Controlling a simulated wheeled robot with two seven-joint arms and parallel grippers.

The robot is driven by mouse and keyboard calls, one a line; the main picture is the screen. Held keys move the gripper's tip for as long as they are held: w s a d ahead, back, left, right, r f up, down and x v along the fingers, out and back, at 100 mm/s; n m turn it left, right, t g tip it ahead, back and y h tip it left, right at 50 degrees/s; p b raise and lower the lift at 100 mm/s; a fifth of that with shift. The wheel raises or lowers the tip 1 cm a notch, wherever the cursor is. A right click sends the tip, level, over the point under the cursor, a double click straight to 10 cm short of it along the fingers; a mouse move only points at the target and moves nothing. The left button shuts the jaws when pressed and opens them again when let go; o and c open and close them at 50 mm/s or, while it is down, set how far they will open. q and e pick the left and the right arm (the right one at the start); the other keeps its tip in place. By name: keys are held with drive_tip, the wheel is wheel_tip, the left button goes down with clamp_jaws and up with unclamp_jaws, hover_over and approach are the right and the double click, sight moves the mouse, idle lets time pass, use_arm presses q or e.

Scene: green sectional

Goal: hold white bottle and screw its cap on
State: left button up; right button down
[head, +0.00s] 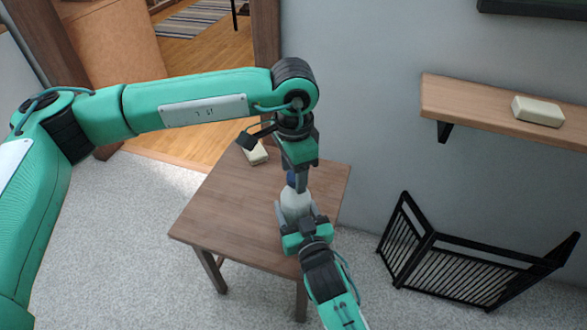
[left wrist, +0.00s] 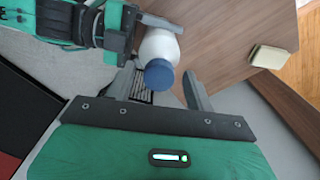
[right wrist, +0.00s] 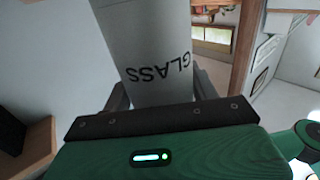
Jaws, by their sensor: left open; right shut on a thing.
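The white bottle (head: 296,203) is upright in the head view, over the wooden table. A blue cap (head: 291,178) sits at its top; how tightly it is seated I cannot tell. My right gripper (head: 296,217) is shut on the bottle's body; in the right wrist view the bottle (right wrist: 158,50) fills the space between the fingers and shows the word "GLASS". My left gripper (head: 298,181) points down from above, open, with its fingers around the cap. In the left wrist view the cap (left wrist: 159,74) lies between the two spread fingers, with the bottle (left wrist: 160,46) beyond it.
The wooden table (head: 215,215) is mostly bare. A cream block (head: 255,153) lies at its back edge. A wall shelf (head: 470,105) at the right holds another cream block (head: 538,110). A black folding gate (head: 440,255) stands on the carpet at the right.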

use_arm(q)
drive_tip(key=shift+r, duration=0.1)
drive_tip(key=shift+r, duration=2.15)
drive_tip(key=shift+c, duration=0.2)
